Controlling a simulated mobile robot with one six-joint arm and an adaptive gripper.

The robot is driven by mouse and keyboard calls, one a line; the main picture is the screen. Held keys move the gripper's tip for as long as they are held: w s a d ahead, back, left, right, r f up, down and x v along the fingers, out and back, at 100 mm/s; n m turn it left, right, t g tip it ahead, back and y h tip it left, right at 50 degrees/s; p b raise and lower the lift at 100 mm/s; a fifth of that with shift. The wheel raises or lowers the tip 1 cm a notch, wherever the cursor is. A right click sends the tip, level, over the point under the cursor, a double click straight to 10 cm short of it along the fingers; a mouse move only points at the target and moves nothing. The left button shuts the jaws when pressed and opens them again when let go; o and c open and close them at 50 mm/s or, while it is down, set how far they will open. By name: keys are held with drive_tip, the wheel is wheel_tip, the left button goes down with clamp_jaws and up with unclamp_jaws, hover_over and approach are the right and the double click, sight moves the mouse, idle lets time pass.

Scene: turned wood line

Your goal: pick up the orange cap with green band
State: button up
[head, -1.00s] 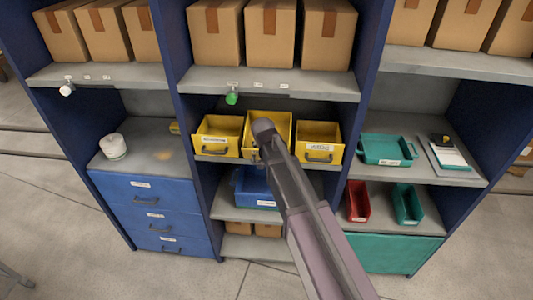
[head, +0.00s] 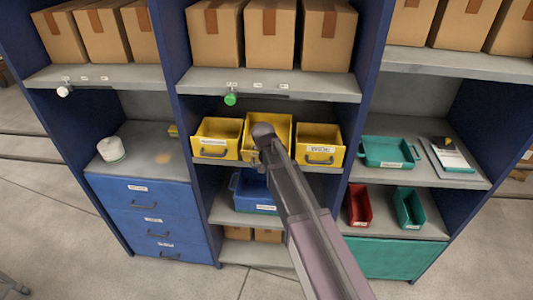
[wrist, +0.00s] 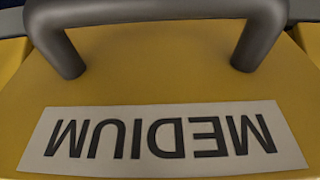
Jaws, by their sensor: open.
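I see no orange cap with a green band in either view. My arm reaches to the middle yellow bin (head: 282,121) on the centre shelf and covers part of its front in the head view. The fingers of my gripper are hidden behind the arm there and do not show clearly in the wrist view. The wrist view is filled by a yellow bin front (wrist: 165,85) at close range, with an upside-down MEDIUM label (wrist: 165,140) and a grey bar handle (wrist: 160,12).
Yellow bins stand left (head: 217,137) and right (head: 319,144) of the middle one. A blue bin (head: 252,196) sits below. A teal tray (head: 387,152) is on the right shelf. A white container (head: 111,149) is on the left cabinet. Blue uprights divide the bays.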

drive_tip(key=c, duration=0.8)
drive_tip(key=shift+s, duration=0.1)
drive_tip(key=shift+c, duration=0.3)
drive_tip(key=shift+r, duration=0.15)
wheel_tip(320, 180, up, 10)
drive_tip(key=p, duration=1)
